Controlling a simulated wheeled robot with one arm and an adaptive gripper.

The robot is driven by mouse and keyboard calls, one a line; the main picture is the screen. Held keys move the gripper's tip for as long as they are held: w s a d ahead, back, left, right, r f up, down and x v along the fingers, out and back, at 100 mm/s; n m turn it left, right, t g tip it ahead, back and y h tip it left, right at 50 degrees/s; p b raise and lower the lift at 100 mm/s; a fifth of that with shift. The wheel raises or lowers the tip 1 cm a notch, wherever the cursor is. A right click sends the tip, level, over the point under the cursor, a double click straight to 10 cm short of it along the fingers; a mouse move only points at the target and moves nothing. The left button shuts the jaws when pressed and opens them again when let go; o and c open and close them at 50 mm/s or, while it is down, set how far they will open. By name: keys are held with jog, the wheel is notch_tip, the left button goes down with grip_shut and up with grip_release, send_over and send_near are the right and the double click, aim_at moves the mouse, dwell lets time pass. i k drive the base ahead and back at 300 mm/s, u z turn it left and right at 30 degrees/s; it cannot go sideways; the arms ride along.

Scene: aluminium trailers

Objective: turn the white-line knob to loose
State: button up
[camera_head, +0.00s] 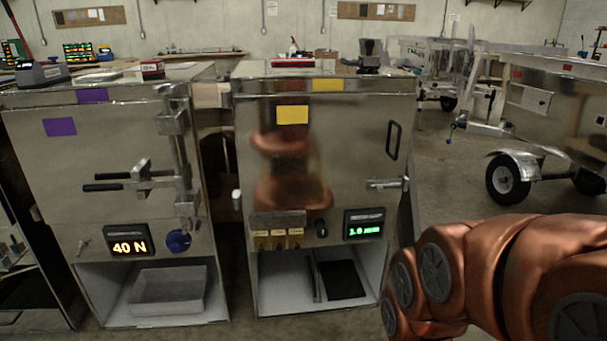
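Two knobs show on the two metal cabinets. A round blue knob (179,241) sits on the lower front of the left cabinet, right of an orange display (129,247) reading 40 N. A small black knob (322,229) sits on the lower front of the middle cabinet, left of a green display (364,224). My copper arm fills the lower right, apart from both knobs. My gripper is not in view.
The left cabinet (90,198) has black-handled latches and an open bay holding a grey tray (168,292). The middle cabinet (360,100) has yellow tags (278,240) and an open bay with a black pad (341,279). Trailers (530,110) stand at right, with bare floor (445,180) before them.

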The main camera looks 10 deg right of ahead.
aim_at(321, 233)
jog(key=z, duration=0.5)
jog(key=i, duration=0.35)
jog(key=u, duration=2.2)
